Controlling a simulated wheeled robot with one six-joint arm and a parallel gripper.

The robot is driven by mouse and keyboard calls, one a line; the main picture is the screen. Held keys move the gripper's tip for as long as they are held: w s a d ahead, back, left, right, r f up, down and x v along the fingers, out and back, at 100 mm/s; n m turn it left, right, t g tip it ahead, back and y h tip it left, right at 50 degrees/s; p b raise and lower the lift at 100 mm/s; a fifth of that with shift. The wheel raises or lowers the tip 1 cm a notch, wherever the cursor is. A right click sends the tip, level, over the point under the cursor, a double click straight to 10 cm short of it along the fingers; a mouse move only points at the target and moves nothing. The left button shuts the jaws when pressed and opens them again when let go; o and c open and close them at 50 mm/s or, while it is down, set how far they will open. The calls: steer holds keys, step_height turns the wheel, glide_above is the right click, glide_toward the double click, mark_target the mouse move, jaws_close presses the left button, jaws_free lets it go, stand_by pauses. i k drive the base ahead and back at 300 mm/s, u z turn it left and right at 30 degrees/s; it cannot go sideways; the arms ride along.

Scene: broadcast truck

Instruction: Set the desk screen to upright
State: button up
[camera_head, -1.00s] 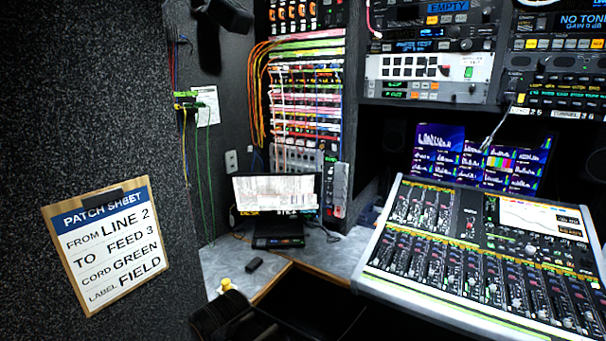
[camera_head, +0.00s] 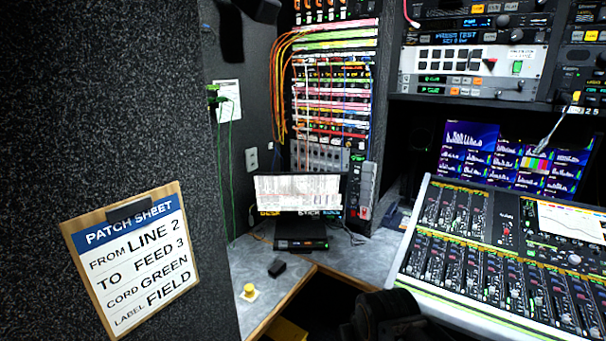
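The desk screen (camera_head: 297,188) stands on the corner desk in front of the patch bay. Its panel is lit with a white page and looks close to upright; I cannot tell its exact tilt. Its dark base (camera_head: 301,236) rests on the desk top. A dark rounded part at the bottom edge, right of the desk corner, looks like part of my arm. My gripper's fingers do not show.
The grey desk top (camera_head: 345,256) holds a small black box (camera_head: 277,268) and a yellow knob (camera_head: 249,291). A mixing console (camera_head: 500,235) fills the right side. A clipboard sheet (camera_head: 135,255) hangs on the left wall. A dark gap lies below the desk edge.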

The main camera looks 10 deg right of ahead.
mark_target(302, 194)
steer(key=k, duration=0.6)
steer(key=z, duration=0.75)
steer(key=i, duration=1.6)
steer(key=u, duration=0.95)
steer(key=i, duration=0.6)
steer(key=u, duration=0.55)
